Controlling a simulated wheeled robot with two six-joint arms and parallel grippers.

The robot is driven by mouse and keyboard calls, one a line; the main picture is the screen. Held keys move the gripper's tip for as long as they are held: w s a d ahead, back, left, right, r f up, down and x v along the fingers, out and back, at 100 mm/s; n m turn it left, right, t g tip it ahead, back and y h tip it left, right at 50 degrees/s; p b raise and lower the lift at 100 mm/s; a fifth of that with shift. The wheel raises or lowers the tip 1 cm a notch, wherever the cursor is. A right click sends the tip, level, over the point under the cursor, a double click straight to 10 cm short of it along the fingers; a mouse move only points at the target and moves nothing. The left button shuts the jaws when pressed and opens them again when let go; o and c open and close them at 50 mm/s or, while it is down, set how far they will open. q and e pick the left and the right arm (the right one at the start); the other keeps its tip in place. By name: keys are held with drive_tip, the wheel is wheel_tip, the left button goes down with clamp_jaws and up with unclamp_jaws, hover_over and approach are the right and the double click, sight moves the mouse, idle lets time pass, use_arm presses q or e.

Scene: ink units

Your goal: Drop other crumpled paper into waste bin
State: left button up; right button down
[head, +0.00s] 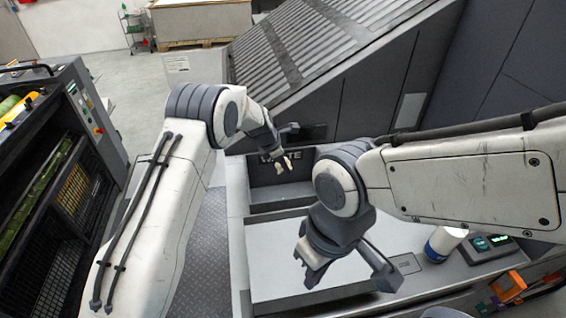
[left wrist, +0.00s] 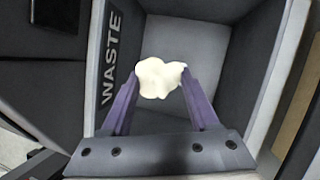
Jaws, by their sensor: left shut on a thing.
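The crumpled paper (left wrist: 160,78) is a small cream-white lump between the two fingertips of my left gripper (left wrist: 162,84) in the left wrist view. My left gripper is shut on it, with a finger against each side. Behind and below the paper is the grey, box-shaped waste bin (left wrist: 225,60), with WASTE lettered on its rim. In the head view my left gripper (head: 284,164) is at the mouth of the waste bin (head: 262,196). My right gripper (head: 312,266) points down over the pale worktop; its finger opening is unclear.
The pale worktop (head: 275,250) in front of the bin is mostly clear. A white bottle with a blue base (head: 443,243) and a lit green panel (head: 490,242) are at right. A dark ribbed slope (head: 310,45) rises behind the bin. A dark rack (head: 60,170) stands at left.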

use_arm(q)
drive_tip(key=o, duration=1.4)
drive_tip(key=shift+c, duration=0.2)
drive_tip(key=b+v, duration=0.2)
drive_tip(key=v, duration=0.8)
drive_tip(key=shift+r, duration=0.2)
drive_tip(key=shift+s, duration=0.1)
